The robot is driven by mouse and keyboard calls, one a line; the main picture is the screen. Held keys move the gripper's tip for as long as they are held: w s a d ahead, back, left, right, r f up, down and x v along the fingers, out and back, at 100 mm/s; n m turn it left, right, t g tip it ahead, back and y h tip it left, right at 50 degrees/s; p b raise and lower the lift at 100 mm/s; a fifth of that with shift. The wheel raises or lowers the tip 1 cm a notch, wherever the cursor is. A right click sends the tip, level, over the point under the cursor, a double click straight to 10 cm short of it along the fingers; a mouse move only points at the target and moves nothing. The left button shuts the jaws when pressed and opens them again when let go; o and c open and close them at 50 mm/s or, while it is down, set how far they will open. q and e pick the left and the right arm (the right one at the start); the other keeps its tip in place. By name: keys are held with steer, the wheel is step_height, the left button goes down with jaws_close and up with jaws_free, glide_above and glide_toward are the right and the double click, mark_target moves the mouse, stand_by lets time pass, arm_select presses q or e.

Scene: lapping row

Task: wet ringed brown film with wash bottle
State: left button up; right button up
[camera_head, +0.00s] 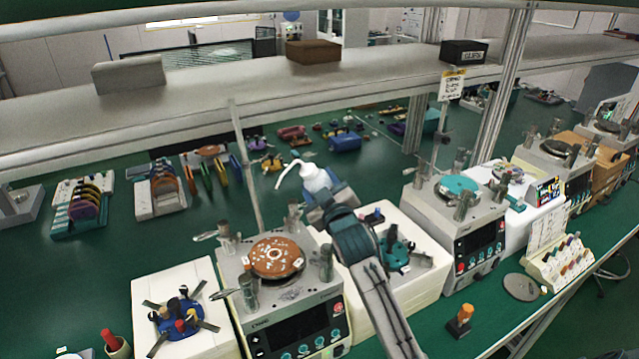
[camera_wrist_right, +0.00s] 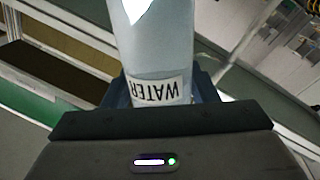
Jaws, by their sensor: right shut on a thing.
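The wash bottle (camera_head: 314,179) is white with a thin curved spout pointing left and down. My right gripper (camera_head: 322,196) is shut on it and holds it raised, beyond the near lapping machine. In the right wrist view the bottle (camera_wrist_right: 152,50) has a WATER label and stands between the fingers (camera_wrist_right: 160,92). The brown film (camera_head: 275,256) is a round disc on top of the left lapping machine (camera_head: 290,322), with pale patches scattered on it. The spout tip is above and behind this disc in the picture, not over its middle. My left gripper is out of view.
Metal posts and fixtures (camera_head: 249,291) surround the brown disc. A white block with a blue hub tool (camera_head: 180,315) stands left; another with a teal hub tool (camera_head: 394,252) stands right. A second machine carries a teal disc (camera_head: 457,187). A long shelf (camera_head: 200,105) crosses behind.

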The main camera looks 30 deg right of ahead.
steer(key=m, duration=0.3)
steer(key=shift+p, duration=0.35)
